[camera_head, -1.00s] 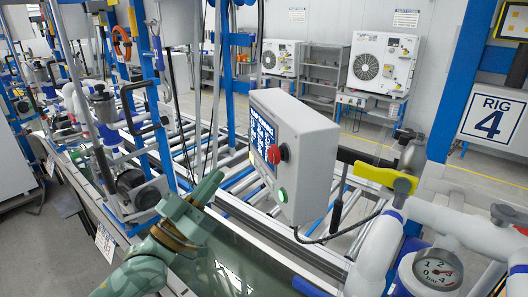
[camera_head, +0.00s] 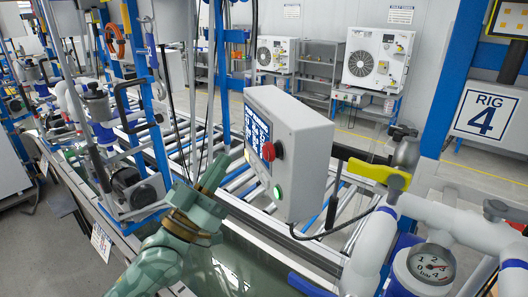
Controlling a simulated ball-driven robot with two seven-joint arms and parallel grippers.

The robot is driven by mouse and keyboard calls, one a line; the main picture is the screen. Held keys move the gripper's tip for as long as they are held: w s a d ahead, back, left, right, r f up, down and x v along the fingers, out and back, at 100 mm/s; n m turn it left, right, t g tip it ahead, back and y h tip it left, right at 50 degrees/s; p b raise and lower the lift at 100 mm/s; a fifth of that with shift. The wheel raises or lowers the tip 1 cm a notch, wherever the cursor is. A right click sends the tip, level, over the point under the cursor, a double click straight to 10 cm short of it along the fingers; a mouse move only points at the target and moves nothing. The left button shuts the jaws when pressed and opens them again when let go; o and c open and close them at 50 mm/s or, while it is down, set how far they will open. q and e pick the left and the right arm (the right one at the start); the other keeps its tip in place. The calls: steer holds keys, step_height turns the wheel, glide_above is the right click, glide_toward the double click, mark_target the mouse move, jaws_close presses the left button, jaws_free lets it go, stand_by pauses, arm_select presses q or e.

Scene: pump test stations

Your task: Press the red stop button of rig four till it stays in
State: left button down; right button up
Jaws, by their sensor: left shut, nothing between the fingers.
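The red stop button (camera_head: 271,151) sticks out from the face of a grey control box (camera_head: 303,160) in the middle of the head view. A lit green button (camera_head: 278,193) sits below it, and blue label panels are on the left of the face. The white RIG 4 sign (camera_head: 486,114) hangs at the right. My left gripper (camera_head: 217,168) is shut and empty. Its tips point up, to the left of the box and a little lower than the red button in the picture, with a visible gap between. My right gripper is not in view.
A yellow-handled valve (camera_head: 377,171) and white pipes with a pressure gauge (camera_head: 431,264) stand right of the box. A black cable hangs below the box. Another rig with a blue frame and pumps (camera_head: 130,185) stands at the left.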

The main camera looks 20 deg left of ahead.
mark_target(264, 144)
arm_select(q)
steer(key=shift+w+d, duration=0.85)
steer(key=shift+d, duration=0.15)
steer(key=shift+w+d, duration=0.8)
steer(key=shift+d, duration=0.2)
steer(key=shift+p, duration=0.35)
steer(key=shift+w+d, duration=0.25)
steer(key=shift+d, duration=0.05)
steer(key=shift+w+d, duration=0.25)
steer(key=shift+d, duration=0.05)
stand_by(1.1)
steer(key=shift+p, duration=0.3)
steer(key=shift+s+a, duration=0.5)
steer(key=shift+a, duration=0.15)
steer(key=shift+s, duration=0.1)
